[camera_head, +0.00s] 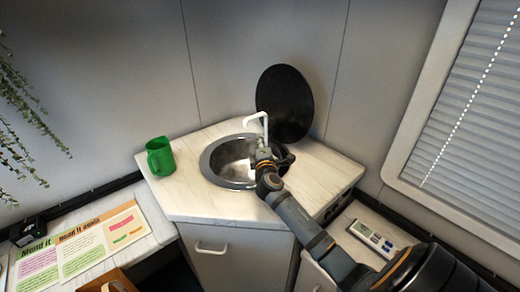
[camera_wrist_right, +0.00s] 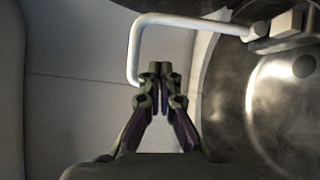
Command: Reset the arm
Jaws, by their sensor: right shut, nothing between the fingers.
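My right arm reaches in from the lower right in the head view, and its gripper (camera_head: 264,150) is over the round metal sink (camera_head: 222,172), close to the white tap (camera_head: 265,124). In the right wrist view the fingers of my right gripper (camera_wrist_right: 161,70) are shut with nothing between them. The white tap spout (camera_wrist_right: 136,48) shows just beyond the fingertips there; I cannot tell whether they touch it. The sink bowl (camera_wrist_right: 285,105) is at the right of that view. My left gripper is not in view.
A green mug (camera_head: 160,157) stands on the counter (camera_head: 190,198) left of the sink. A black round lid (camera_head: 285,103) stands upright behind the sink. A paper board (camera_head: 85,245) lies at the lower left, and a small grey device (camera_head: 372,238) lies at the right. Plants hang at the left.

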